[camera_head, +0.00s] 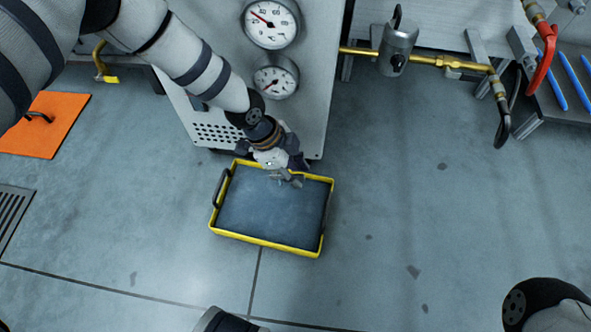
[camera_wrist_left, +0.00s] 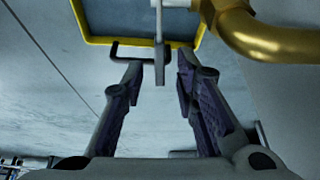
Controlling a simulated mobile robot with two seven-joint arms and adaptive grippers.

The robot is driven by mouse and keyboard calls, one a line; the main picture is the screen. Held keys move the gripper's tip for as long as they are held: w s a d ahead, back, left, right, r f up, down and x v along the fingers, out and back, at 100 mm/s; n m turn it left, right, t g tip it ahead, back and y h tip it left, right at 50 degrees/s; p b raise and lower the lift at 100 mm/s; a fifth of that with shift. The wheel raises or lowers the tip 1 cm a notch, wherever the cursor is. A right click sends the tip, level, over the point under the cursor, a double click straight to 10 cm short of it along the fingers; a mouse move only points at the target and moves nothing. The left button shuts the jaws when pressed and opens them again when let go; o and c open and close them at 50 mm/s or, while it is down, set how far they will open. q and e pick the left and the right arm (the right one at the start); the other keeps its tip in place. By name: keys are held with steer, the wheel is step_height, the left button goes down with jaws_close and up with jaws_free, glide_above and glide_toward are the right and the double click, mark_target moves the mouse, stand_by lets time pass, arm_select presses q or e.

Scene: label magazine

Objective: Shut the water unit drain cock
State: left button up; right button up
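The drain cock shows in the left wrist view as a pale valve body (camera_wrist_left: 212,8) on a curved brass pipe (camera_wrist_left: 270,38), with a flat grey lever (camera_wrist_left: 160,62) reaching down. My left gripper (camera_wrist_left: 160,62) is open, with one finger on each side of the lever. The left finger stands clearly apart from it; the right finger is closer, and I cannot tell if it touches. In the head view my left gripper (camera_head: 292,178) is at the foot of the grey unit (camera_head: 310,110), above the tray's back edge, and largely hides the cock. My right gripper is not in view.
A yellow-rimmed tray (camera_head: 262,242) lies on the floor below the gripper. Gauges (camera_head: 270,24) are on the unit's front. A brass pipe with a grey fitting (camera_head: 397,48) and a red-handled valve (camera_head: 543,60) are at right. An orange plate (camera_head: 48,125) lies left. The right floor is clear.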

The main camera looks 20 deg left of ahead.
arm_select(q)
jaws_close()
steer(key=shift+d+f+y+p, duration=0.1)
steer(key=shift+d+y+p, duration=0.15)
steer(key=shift+y+p, duration=0.2)
steer(key=shift+d+f+y, duration=0.1)
steer(key=shift+f+y, duration=0.05)
steer(key=shift+y, duration=0.1)
steer(key=shift+f+g+y, duration=0.4)
steer(key=shift+f+y, duration=0.05)
steer(key=shift+y, duration=0.25)
jaws_free()
steer(key=shift+w, duration=0.1)
steer(key=shift+r, duration=0.1)
